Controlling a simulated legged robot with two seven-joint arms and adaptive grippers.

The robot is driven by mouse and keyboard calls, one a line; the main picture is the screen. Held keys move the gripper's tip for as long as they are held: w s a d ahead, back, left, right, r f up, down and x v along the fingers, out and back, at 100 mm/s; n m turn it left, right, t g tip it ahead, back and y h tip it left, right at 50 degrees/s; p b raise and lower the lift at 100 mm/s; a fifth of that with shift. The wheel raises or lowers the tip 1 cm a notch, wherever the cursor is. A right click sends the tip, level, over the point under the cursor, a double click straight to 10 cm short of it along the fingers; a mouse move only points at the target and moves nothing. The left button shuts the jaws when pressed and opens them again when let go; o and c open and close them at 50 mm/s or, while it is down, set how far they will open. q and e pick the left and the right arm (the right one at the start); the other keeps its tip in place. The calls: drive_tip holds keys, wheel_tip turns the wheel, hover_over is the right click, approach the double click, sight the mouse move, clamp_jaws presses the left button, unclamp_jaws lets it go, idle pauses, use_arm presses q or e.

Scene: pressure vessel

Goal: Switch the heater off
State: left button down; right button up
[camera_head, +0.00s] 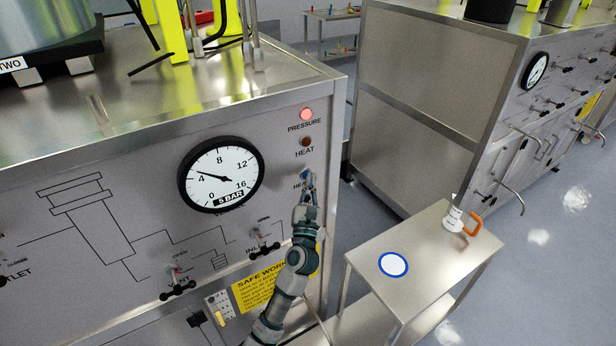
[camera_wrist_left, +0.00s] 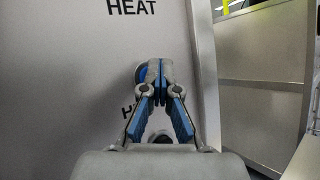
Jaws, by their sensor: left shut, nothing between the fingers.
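My left gripper (camera_head: 307,182) is shut and empty, its fingertips up at the panel just below the HEAT label, over the spot of the heater control. In the left wrist view the shut blue fingers (camera_wrist_left: 157,75) point at the grey panel (camera_wrist_left: 90,70) and cover most of what lies behind them. The heat lamp (camera_head: 305,141) looks dark red. The pressure lamp (camera_head: 306,114) above it glows pink-red. My right gripper is not in view.
A round pressure gauge (camera_head: 221,174) sits left of my gripper. Valve handles (camera_head: 262,245) stick out lower on the panel. A small steel table (camera_head: 425,250) with a white-and-orange container (camera_head: 456,217) stands to the right. Floor (camera_head: 550,250) is open beyond.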

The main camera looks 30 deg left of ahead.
use_arm(q)
drive_tip(key=shift+d, duration=0.1)
drive_tip(key=shift+s+d, duration=0.4)
drive_tip(key=shift+d, duration=0.15)
drive_tip(key=shift+d, duration=0.1)
drive_tip(key=d, duration=0.1)
drive_tip(key=s+d, duration=0.1)
drive_tip(key=s+d+p, duration=0.1)
drive_tip(key=d, duration=0.1)
drive_tip(key=shift+s+d, duration=0.1)
drive_tip(key=shift+s, duration=0.15)
idle(0.3)
idle(0.6)
